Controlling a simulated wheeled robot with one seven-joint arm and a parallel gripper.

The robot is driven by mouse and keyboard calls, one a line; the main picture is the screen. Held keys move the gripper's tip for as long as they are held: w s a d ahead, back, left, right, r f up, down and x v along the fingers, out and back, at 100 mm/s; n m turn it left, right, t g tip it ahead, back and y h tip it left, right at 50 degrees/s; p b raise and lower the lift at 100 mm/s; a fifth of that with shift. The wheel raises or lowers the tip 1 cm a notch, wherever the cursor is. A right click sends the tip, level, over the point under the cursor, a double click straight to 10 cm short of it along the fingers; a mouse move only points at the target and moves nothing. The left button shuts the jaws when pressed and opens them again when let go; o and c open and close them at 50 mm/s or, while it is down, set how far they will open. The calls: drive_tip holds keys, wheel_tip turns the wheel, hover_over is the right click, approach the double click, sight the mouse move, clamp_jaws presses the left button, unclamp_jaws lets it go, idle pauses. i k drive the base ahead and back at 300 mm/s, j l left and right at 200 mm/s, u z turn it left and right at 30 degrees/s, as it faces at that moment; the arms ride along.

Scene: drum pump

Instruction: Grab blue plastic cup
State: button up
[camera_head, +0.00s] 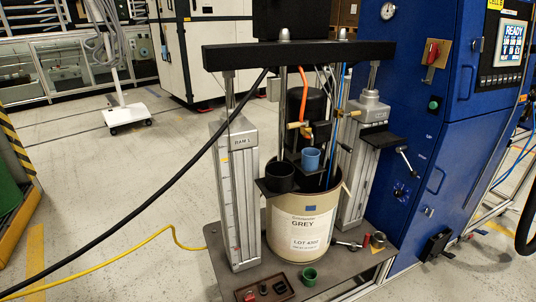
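The blue plastic cup (311,159) stands upright with its open top showing, near the middle of the camera_head view. It sits on a dark ledge just above the rim of the grey-labelled drum (297,222). A wider black cup (279,176) stands to its left on a dark ledge. Pump rods and hoses rise close behind the blue cup. My gripper is not in this view, so its place relative to the cup does not show.
Two upright columns (236,195) flank the drum under a black crossbar (300,53). A green cup (309,277), a brown tray (264,290) and small metal parts lie on the base plate (220,268). A blue cabinet (425,125) stands right. A black hose crosses the left; floor there is open.

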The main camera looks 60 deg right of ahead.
sight(310, 159)
drive_tip(key=k+l+u, duration=0.25)
drive_tip(key=k+l, duration=0.3)
drive_tip(key=l, duration=0.15)
drive_tip(key=k+l+u, duration=0.25)
drive_tip(key=k+l, duration=0.3)
drive_tip(key=k+l+u, duration=0.2)
drive_tip(key=k+l, duration=0.25)
drive_tip(key=k, duration=0.25)
